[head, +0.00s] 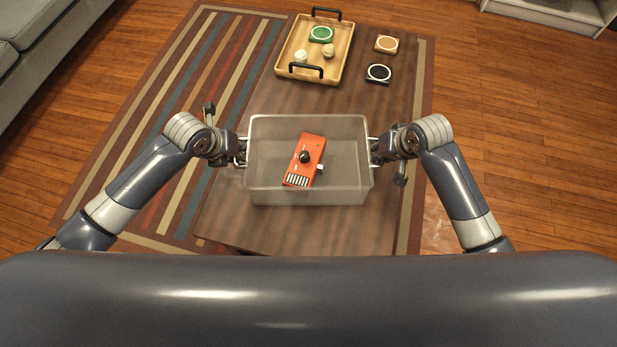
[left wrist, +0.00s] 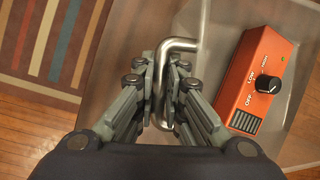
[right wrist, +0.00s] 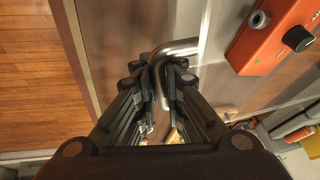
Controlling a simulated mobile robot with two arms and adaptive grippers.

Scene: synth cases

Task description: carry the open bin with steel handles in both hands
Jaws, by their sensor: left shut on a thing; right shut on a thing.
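The open bin (head: 262,196) is clear and frosted, with a steel handle on each short side. It is in the middle of the head view, over the wooden table. An orange box with a black knob (head: 305,160) lies inside it. My left gripper (head: 241,151) is shut on the left steel handle, which shows in the left wrist view (left wrist: 180,44). My right gripper (head: 375,151) is shut on the right steel handle, seen in the right wrist view (right wrist: 178,48). I cannot tell whether the bin touches the table.
A wooden tray (head: 284,60) with black handles stands at the table's far end, holding a green coaster and two small round things. An orange-brown coaster (head: 386,44) and a black coaster (head: 379,73) lie to its right. A grey sofa (head: 40,50) is at the far left.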

